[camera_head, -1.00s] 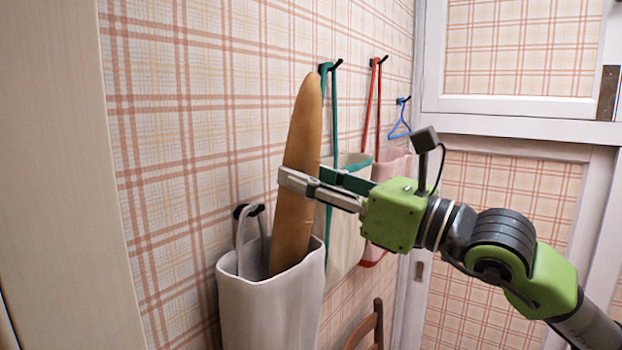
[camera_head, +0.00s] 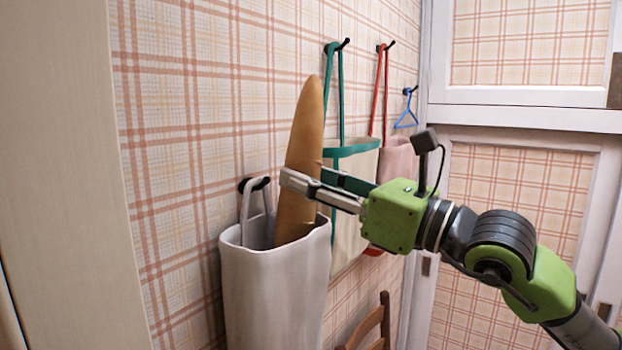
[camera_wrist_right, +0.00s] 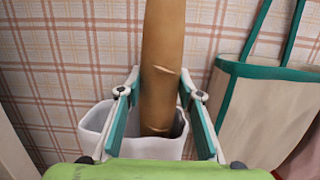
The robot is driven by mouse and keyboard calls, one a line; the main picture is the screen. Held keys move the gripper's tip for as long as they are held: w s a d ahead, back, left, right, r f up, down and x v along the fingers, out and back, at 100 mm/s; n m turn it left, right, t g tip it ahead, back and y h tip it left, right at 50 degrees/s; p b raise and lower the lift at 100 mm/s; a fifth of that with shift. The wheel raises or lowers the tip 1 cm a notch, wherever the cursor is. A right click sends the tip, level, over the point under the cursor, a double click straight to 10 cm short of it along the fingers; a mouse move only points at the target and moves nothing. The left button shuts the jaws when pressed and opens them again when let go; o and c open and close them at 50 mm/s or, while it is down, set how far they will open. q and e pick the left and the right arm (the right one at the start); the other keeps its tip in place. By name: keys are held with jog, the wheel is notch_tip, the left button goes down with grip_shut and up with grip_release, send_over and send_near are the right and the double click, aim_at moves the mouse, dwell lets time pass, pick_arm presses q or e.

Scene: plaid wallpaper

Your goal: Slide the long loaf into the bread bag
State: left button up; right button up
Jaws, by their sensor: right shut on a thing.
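The long loaf (camera_head: 306,130) stands nearly upright, tilted slightly, with its lower end inside the mouth of the white bread bag (camera_head: 275,290). The bag hangs by its handles from a dark hook on the wall at the left. My right gripper (camera_head: 302,185) is shut on the loaf around its middle, a little above the bag's rim. In the right wrist view the loaf (camera_wrist_right: 160,80) runs between the two fingers down into the bag's opening (camera_wrist_right: 100,118). The loaf's lower end is hidden in the bag. My left gripper is not in view.
A cream bag with green trim (camera_head: 352,150) hangs just right of the loaf, close behind my gripper. A pink bag with red straps (camera_head: 398,160) and a blue hanger (camera_head: 407,112) hang farther along. A wooden chair (camera_head: 372,325) stands below. A pale panel (camera_head: 60,180) borders the left.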

jog(key=shift+r, duration=0.1)
jog(key=o, duration=1.4)
jog(key=shift+o, duration=0.2)
jog(key=v, duration=1.2)
